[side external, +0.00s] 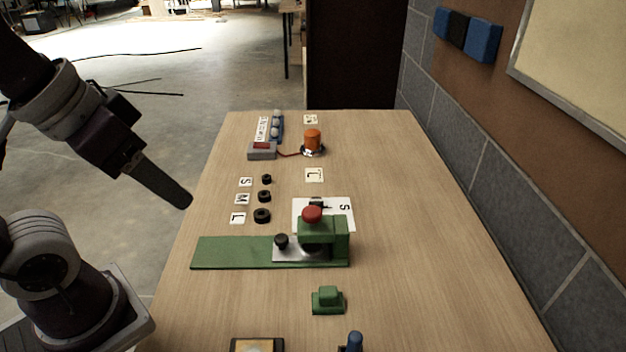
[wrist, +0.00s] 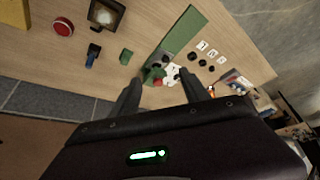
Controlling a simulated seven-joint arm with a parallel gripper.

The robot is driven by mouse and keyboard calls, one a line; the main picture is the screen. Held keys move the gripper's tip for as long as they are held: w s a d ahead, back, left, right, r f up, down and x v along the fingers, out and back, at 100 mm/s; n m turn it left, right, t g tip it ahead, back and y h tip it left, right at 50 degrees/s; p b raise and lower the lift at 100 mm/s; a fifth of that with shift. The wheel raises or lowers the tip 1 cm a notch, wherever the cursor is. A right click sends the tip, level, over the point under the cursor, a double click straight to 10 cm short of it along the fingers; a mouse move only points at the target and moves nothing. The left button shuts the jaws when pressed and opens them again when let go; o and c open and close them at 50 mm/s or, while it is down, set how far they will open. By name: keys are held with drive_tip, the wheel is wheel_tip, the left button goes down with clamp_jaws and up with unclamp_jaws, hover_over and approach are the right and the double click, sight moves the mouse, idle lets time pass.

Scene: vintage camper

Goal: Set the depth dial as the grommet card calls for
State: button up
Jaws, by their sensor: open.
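A green press (side external: 325,229) with a red knob (side external: 312,214) on top stands on a long green base (side external: 232,252). A small black knob (side external: 281,241) sits on its silver plate; I cannot tell whether it is the depth dial, and no dial setting is readable. A white card marked S (side external: 343,211) lies behind the press, partly hidden by it. Another card, marked L (side external: 314,175), lies farther back. My gripper (side external: 185,201) is raised at the table's left edge, apart from the press. In the wrist view my gripper (wrist: 161,78) is open and empty, the press (wrist: 154,75) showing small beyond the fingers.
Three black rings (side external: 264,197) lie beside S, M and L labels. A green block (side external: 327,300) and a blue-handled item (side external: 353,342) are in front. The table's right side is clear.

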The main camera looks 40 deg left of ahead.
drive_tip(key=w+r+n+g, duration=0.1)
drive_tip(key=w+r+n, duration=0.15)
drive_tip(key=w, duration=0.75)
drive_tip(key=n+g, duration=0.4)
drive_tip(key=n, duration=0.4)
hover_over(316, 201)
wheel_tip(316, 201, down, 23)
drive_tip(key=shift+s+a+r, duration=0.1)
drive_tip(key=shift+s+a, duration=0.05)
wheel_tip(316, 201, down, 7)
drive_tip(key=shift+r, duration=0.2)
drive_tip(key=shift+f, duration=0.3)
clamp_jaws()
